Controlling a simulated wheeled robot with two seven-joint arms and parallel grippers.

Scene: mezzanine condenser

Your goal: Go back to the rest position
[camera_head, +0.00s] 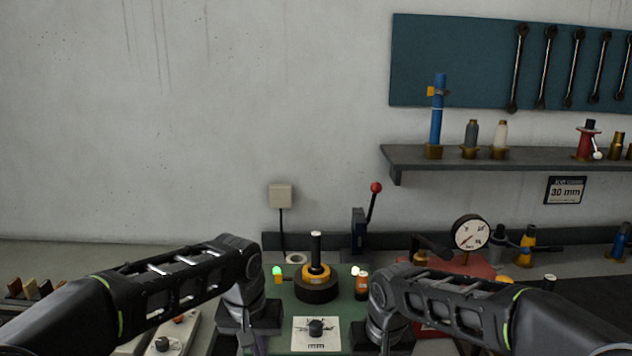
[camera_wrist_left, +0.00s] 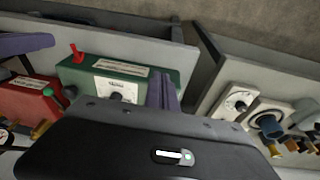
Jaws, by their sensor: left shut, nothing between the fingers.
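My left arm reaches in from the left in the head view. Its gripper (camera_head: 250,346) points down at the bottom edge, left of the green box (camera_head: 345,282), and is only partly in frame. In the left wrist view the left gripper's fingers (camera_wrist_left: 163,92) are together with nothing between them, in front of the green box (camera_wrist_left: 140,76). My right arm comes in from the right in the head view. Its wrist is over the right side of the green box, and its fingertips are hidden or below the frame.
A black knob with a yellow ring (camera_head: 317,276) stands on the green box between my wrists. A red-knobbed lever (camera_head: 375,188) and a pressure gauge (camera_head: 471,234) stand behind. A shelf (camera_head: 480,156) with fittings is at upper right. A grey panel with dials (camera_head: 162,343) lies lower left.

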